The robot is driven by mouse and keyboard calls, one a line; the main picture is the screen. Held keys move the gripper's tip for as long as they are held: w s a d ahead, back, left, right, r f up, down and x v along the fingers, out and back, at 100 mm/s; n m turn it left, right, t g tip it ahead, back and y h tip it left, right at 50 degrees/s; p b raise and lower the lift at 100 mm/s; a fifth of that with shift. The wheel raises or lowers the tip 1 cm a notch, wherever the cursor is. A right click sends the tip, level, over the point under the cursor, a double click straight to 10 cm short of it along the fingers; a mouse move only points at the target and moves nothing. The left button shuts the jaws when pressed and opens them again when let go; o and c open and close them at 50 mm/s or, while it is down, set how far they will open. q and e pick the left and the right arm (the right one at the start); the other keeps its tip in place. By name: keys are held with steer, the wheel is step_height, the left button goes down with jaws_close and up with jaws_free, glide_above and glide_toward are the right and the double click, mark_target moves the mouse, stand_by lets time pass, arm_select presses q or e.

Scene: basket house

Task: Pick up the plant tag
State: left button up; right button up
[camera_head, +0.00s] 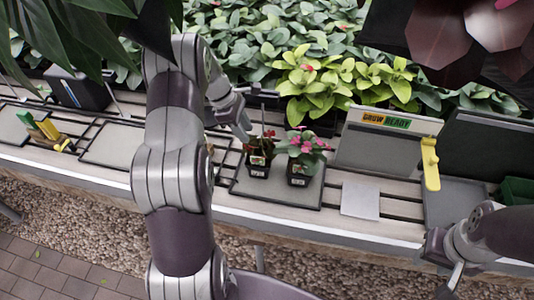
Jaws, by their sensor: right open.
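I cannot single out the plant tag with certainty. Small pale labels show on two black pots: one with a dark red-flowered plant (259,155) and one with a pink-flowered plant (301,158). An upright yellow piece (431,164) stands at the right end of a grey panel. My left gripper (246,132) points down just behind and left of the red-flowered pot; its fingers are too small to tell if they are open. My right gripper (447,272) is open and low at the bench's front edge, at the lower right, apart from the pots.
The two pots stand on a dark tray (262,191). A flat grey square (360,201) lies to its right. The panel bears a "Grow Ready" sign (386,120). Yellow and green small items (45,128) lie at far left. Dense foliage (270,45) fills the back; leaves overhang top left.

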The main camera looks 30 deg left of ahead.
arm_select(q)
step_height(320, 180, down, 2)
steer(key=s+d, duration=0.1)
steer(key=p, duration=0.1)
glide_above(255, 161)
steer(key=f, duration=0.4)
steer(key=shift+w+a+f, duration=0.15)
steer(key=shift+a+f, duration=0.1)
steer(key=shift+f, duration=0.05)
steer(key=x, duration=0.2)
steer(key=p+x, duration=0.1)
steer(key=x, duration=0.1)
steer(key=shift+a+f, duration=0.1)
steer(key=shift+f, duration=0.5)
jaws_close()
arm_select(e)
steer(key=r, duration=0.1)
steer(key=s+r, duration=0.1)
steer(key=shift+r, duration=0.35)
